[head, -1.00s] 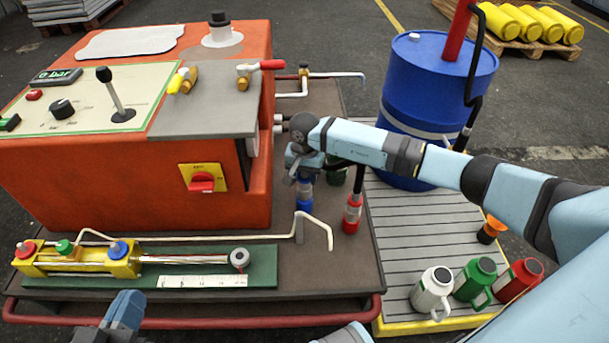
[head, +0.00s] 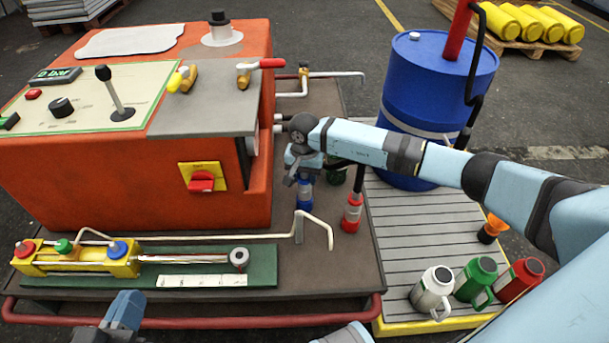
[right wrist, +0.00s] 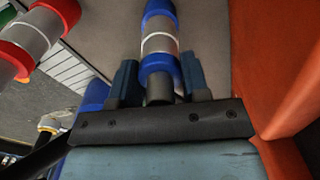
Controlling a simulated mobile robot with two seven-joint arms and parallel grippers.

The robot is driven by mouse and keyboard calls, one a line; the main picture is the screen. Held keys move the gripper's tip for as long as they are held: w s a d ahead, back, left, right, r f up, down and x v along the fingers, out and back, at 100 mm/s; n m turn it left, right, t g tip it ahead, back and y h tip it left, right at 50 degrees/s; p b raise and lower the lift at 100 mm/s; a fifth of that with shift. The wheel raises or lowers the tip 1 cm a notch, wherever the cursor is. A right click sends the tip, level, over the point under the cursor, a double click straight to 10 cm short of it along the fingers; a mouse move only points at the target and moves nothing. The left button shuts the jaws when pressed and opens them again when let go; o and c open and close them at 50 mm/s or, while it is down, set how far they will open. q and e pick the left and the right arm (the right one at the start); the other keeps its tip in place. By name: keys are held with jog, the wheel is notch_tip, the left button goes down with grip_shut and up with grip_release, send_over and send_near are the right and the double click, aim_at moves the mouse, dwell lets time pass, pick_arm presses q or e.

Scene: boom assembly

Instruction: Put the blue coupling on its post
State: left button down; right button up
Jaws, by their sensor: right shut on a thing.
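The blue coupling (head: 305,195) is upright, low over the grey deck beside the orange machine. My right gripper (head: 303,176) is around its upper end from above and shut on it. In the right wrist view the blue coupling (right wrist: 160,45), with its silver band, sits between the two blue-grey fingers (right wrist: 160,85). I cannot make out a post under it, nor whether it touches one. My left gripper (head: 122,318) is at the bottom left edge, in front of the red rail, mostly cut off; its jaws cannot be judged.
A bent cream pipe (head: 318,217) rises just in front. The orange machine (head: 120,180) walls the left side. A blue drum (head: 435,100) stands behind right.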

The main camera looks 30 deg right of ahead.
pick_arm(q)
jog(key=shift+f, duration=0.25)
pick_arm(e)
jog(key=shift+f, duration=0.3)
jog(key=o, duration=0.9)
jog(key=shift+c, duration=0.2)
jog(key=shift+r, duration=0.25)
jog(key=shift+r+p, duration=0.9)
jog(key=shift+r, duration=0.45)
jog(key=shift+r+p, duration=1.25)
jog(key=shift+r, duration=0.75)
jog(key=shift+r+p, duration=0.8)
jog(key=shift+r, duration=0.6)
pick_arm(q)
notch_tip(320, 180, up, 9)
jog(key=t, duration=0.3)
jog(key=shift+a+r+n, duration=0.15)
jog(key=shift+a+n, duration=0.2)
jog(key=shift+n, duration=0.05)
pick_arm(e)
jog(key=shift+r, duration=0.45)
pick_arm(q)
jog(key=shift+s, duration=0.15)
